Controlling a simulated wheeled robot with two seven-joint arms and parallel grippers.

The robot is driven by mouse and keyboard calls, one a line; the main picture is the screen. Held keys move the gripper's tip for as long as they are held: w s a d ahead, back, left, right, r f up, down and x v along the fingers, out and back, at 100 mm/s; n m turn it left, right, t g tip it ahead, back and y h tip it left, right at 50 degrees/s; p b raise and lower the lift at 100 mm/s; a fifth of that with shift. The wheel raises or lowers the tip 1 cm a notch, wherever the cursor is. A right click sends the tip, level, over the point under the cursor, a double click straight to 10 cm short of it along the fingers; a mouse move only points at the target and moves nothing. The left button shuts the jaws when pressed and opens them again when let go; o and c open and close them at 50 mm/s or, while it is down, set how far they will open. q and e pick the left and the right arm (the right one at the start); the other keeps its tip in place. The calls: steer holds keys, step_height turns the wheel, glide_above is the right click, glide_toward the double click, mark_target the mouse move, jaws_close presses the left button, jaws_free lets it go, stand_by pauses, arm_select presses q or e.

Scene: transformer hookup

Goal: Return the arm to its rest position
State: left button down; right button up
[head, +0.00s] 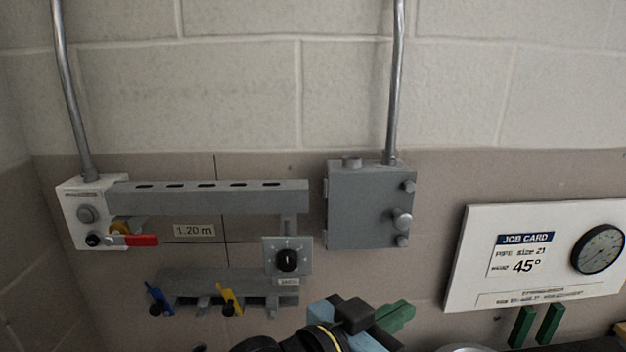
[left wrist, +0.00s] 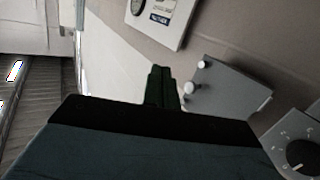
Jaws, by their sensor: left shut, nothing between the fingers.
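My left gripper (head: 402,315) is at the bottom middle of the head view, below the grey box, with its green fingers pointing right. In the left wrist view the dark green fingers (left wrist: 161,78) lie together, shut with nothing between them. It appears clear of the wall fittings. My right gripper (head: 535,326) shows at the bottom right as two green fingers with a gap between them, below the job card; nothing is seen between them. The rest of the right arm is mostly out of frame.
A grey box (head: 370,207) with knobs hangs on the wall under a conduit. A white switch box (head: 92,205) and slotted bar (head: 210,197) are at left. Below them is a rack (head: 200,287) with blue and yellow handles. A job card board (head: 470,255) with a gauge is right.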

arm_select(q)
steer(key=s+a+f+n+y, duration=0.3)
steer(key=a+f+n+y, duration=0.4)
steer(key=a+f, duration=1.05)
steer(key=s+a+f+n+g+y, duration=0.1)
steer(key=s+a+f+g+y, duration=0.2)
steer(key=s+a+f, duration=0.35)
steer(key=s+a+f+g+y, duration=0.3)
steer(key=s+a+y, duration=0.1)
steer(key=s+a, duration=0.5)
step_height(320, 180, down, 28)
steer(key=a+b, duration=0.1)
steer(key=b, duration=0.5)
steer(key=s+a+f+g+b, duration=0.1)
steer(key=s+f+b, duration=0.1)
steer(key=s+f, duration=0.6)
steer(key=s+a+f+g+b, duration=0.1)
steer(key=s+a+f+b, duration=0.1)
steer(key=s+f, duration=0.7)
step_height(320, 180, down, 6)
steer(key=shift+f+b, duration=0.1)
steer(key=shift+b, duration=0.7)
